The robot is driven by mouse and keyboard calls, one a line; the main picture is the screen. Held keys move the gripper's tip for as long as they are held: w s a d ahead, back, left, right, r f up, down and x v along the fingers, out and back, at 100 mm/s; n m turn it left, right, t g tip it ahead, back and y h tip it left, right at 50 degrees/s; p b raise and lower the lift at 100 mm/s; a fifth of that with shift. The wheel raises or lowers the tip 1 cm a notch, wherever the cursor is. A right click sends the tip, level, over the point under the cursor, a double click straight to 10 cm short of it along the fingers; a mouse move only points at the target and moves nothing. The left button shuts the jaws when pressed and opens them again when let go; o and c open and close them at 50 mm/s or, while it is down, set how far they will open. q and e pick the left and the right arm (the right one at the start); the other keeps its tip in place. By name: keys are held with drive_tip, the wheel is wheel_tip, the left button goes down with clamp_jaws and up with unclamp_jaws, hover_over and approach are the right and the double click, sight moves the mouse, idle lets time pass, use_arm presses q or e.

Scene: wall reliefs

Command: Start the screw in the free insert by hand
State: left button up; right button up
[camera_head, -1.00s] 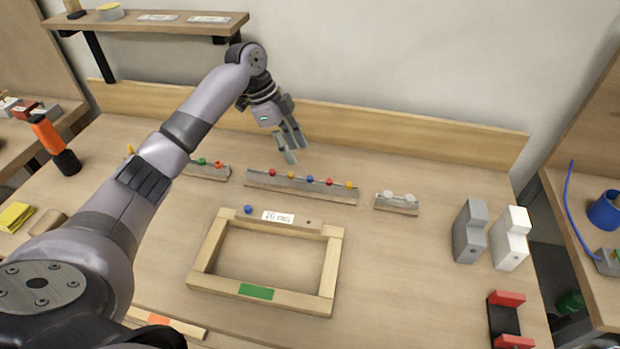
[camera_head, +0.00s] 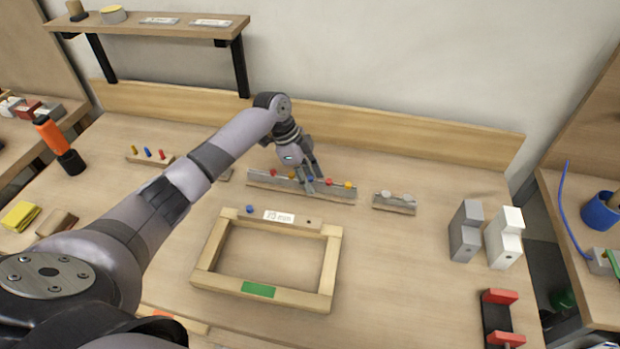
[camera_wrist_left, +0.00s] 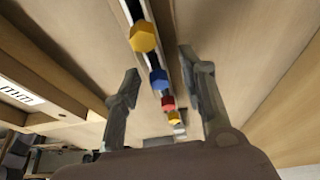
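A metal rail (camera_head: 262,183) on the table holds a row of screws with coloured heads. My left gripper (camera_head: 318,189) is down at this rail, over its middle. In the left wrist view its fingers (camera_wrist_left: 159,66) are open on either side of the row, with a blue screw head (camera_wrist_left: 158,78) between them; contact cannot be told. A yellow head (camera_wrist_left: 143,37), a red head (camera_wrist_left: 167,103) and another yellow head (camera_wrist_left: 174,117) stand in line with it. A wooden frame (camera_head: 208,250) has a blue screw head (camera_head: 249,209) at its top left and a small dark hole (camera_head: 308,222), the free insert, at its top right.
A short rail (camera_head: 394,205) with pale round heads stands right of the long rail. Grey (camera_head: 466,232) and white (camera_head: 503,238) blocks stand farther right. A small rack (camera_head: 150,157) and an orange-handled tool (camera_head: 52,138) are at left. The frame's front bears a green patch (camera_head: 258,289).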

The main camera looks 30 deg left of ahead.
use_arm(q)
drive_tip(key=shift+c, duration=0.3)
clamp_jaws()
drive_tip(key=shift+r, duration=0.1)
